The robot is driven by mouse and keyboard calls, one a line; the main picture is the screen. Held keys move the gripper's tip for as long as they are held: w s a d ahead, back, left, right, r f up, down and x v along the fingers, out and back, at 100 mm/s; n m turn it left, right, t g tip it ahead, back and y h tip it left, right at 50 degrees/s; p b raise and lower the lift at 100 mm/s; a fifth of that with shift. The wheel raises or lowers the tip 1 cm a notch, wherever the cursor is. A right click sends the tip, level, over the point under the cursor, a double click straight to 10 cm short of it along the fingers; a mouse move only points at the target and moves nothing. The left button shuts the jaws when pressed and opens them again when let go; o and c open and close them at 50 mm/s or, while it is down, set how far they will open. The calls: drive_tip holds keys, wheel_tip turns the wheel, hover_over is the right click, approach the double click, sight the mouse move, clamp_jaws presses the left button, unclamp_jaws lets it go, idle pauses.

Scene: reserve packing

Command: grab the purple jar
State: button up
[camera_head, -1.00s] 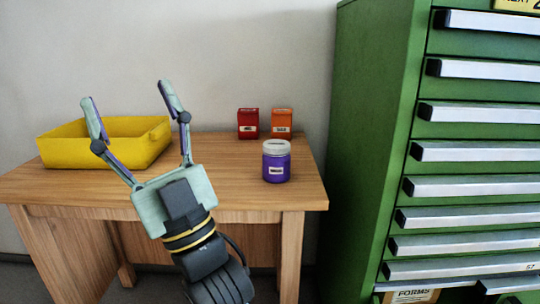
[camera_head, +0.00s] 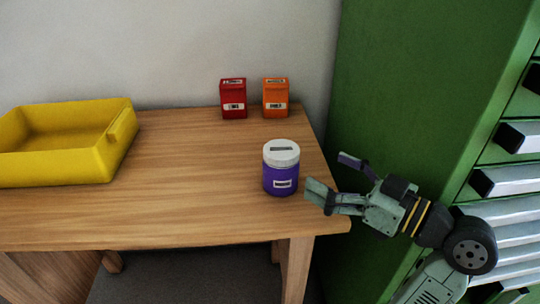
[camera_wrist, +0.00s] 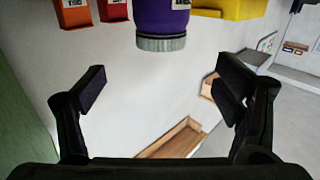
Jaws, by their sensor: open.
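The purple jar (camera_head: 281,180) with a white lid stands upright on the right part of the wooden table. My gripper (camera_head: 335,175) is open and empty just right of the jar, its fingers pointing left towards it near the table's right edge. In the wrist view the picture is upside down: the purple jar (camera_wrist: 163,15) shows at the top middle, lid downward, beyond and between the open fingers of my gripper (camera_wrist: 163,80). The fingers do not appear to touch it.
A red box (camera_head: 233,100) and an orange box (camera_head: 275,98) stand behind the jar near the wall. A yellow bin (camera_head: 118,150) sits at the table's left. A green drawer cabinet (camera_head: 410,90) rises close to the right. The wooden table (camera_head: 190,180) is clear between bin and jar.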

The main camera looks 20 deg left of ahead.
sight(281, 149)
drive_tip(key=p+x, duration=0.1)
drive_tip(key=x, duration=0.3)
drive_tip(key=shift+a, duration=0.4)
drive_tip(key=p+x, duration=0.2)
drive_tip(key=x, duration=0.5)
drive_tip(key=c, duration=1.7)
drive_tip(key=shift+r, duration=0.15)
